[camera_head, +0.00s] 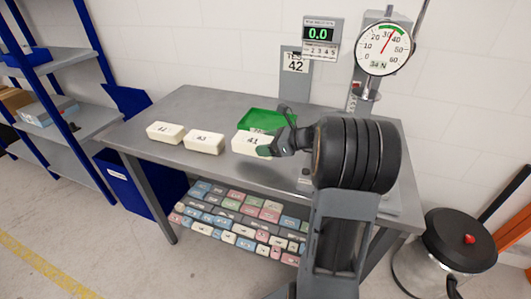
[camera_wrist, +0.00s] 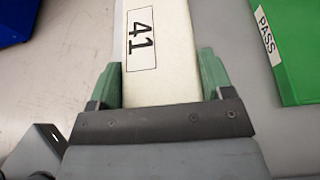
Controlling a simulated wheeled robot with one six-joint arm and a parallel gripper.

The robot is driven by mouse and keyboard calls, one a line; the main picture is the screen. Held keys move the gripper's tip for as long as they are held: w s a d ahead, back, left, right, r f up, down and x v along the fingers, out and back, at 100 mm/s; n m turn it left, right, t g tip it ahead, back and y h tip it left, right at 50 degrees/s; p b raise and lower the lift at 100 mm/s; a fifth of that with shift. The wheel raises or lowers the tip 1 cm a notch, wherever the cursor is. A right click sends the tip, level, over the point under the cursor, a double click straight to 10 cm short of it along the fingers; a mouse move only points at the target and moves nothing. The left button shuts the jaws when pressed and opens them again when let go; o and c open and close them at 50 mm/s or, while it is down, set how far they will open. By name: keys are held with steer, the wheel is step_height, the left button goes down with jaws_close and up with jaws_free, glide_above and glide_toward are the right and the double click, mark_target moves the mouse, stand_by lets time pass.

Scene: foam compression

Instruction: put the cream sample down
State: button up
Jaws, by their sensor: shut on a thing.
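The cream sample (camera_head: 251,144) is a pale block marked 41. My gripper (camera_head: 279,147) is shut on its right end in the head view. In the wrist view the cream sample (camera_wrist: 158,55) lies between the two green fingertips of my gripper (camera_wrist: 161,80), with the number 41 facing up. The block is at the front part of the grey table, to the right of two other cream blocks. I cannot tell whether its underside touches the table.
Two cream blocks, marked 42 (camera_head: 165,132) and 43 (camera_head: 204,142), lie on the table (camera_head: 215,105). A green tray (camera_head: 266,120) is behind the held sample; its PASS label shows in the wrist view (camera_wrist: 266,37). A dial gauge (camera_head: 384,48) and a display (camera_head: 320,35) reading 0.0 stand behind.

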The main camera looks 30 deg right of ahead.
steer(key=shift+w+f, duration=0.6)
steer(key=shift+f, duration=1.55)
steer(key=shift+f+b, duration=0.15)
steer(key=shift+b, duration=0.15)
steer(key=o, duration=0.9)
